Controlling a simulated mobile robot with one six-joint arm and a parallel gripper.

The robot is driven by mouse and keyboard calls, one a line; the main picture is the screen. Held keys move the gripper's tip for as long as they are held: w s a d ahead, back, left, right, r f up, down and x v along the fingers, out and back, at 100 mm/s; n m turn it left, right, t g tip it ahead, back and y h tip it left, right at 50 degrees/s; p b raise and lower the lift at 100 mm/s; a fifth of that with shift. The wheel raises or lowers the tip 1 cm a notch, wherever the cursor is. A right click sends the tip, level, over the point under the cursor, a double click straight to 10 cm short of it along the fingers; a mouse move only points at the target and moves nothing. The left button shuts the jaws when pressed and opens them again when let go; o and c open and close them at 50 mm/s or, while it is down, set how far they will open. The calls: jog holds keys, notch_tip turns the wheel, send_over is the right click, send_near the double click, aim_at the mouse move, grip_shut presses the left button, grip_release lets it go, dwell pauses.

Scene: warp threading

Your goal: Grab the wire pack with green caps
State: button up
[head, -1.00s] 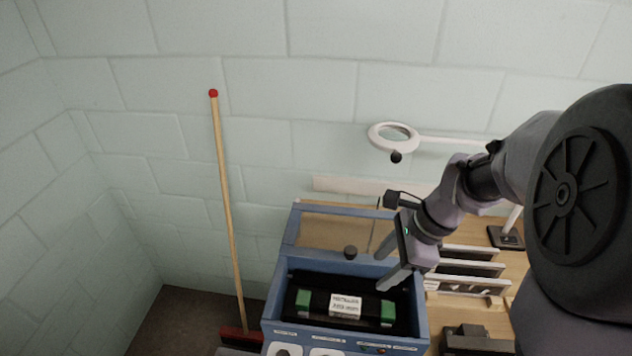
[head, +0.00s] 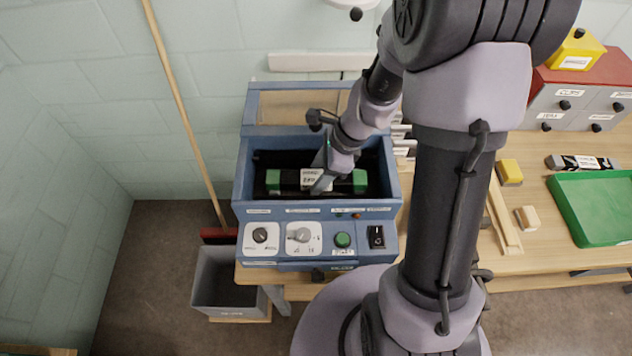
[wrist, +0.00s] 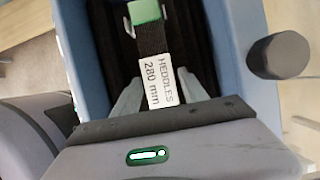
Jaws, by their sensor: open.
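The wire pack (head: 290,177) is a dark bundle with a green cap at each end and a white label. It lies lengthwise inside the open well of the blue machine box (head: 243,180). In the wrist view the pack (wrist: 151,42) shows one green cap and a label reading HEDDLES 280 mm. My gripper (head: 322,186) is over the middle of the pack, reaching down into the well. Its fingers (wrist: 158,95) are open, one on each side of the pack. The wrist housing hides the far end of the pack in the wrist view. I cannot tell whether the fingers touch it.
The well walls stand close around my gripper. A dark knob (wrist: 279,55) sits beside the well. The front panel has knobs and a green button (head: 343,240). A grey bin (head: 222,283) and broom (head: 180,100) stand left. A green tray (head: 596,207) lies right.

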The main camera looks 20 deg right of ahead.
grip_shut()
jog(key=shift+r, duration=0.1)
